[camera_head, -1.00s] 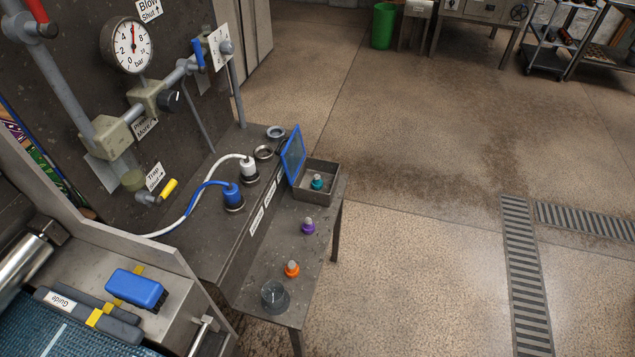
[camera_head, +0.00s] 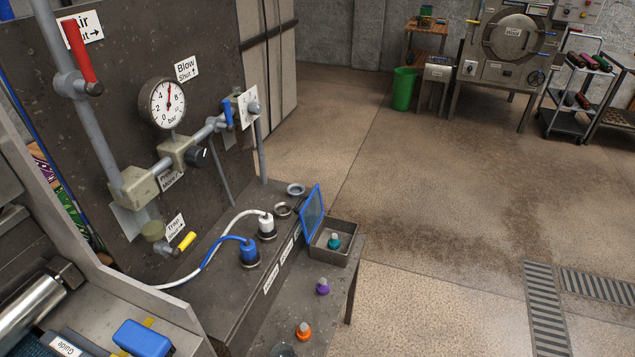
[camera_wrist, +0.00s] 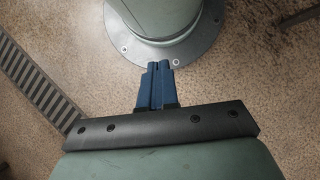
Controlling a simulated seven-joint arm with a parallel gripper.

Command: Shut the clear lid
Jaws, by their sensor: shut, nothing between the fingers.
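The clear lid (camera_head: 313,214) has a blue frame and stands raised, hinged at the left side of a grey metal box (camera_head: 342,257) on the bench. The box is open at the top, and a teal-capped piece (camera_head: 334,241) sits inside it. My gripper (camera_wrist: 158,67) shows only in the wrist view, with its two blue fingers closed together and nothing between them. It is over the floor beside my round base, far from the lid. The head view does not show it.
A purple-capped piece (camera_head: 322,287) and an orange-capped piece (camera_head: 304,331) stand on the bench in front of the box. White (camera_head: 266,227) and blue (camera_head: 249,253) hose connectors sit to its left, below a pipe panel with a gauge (camera_head: 163,103).

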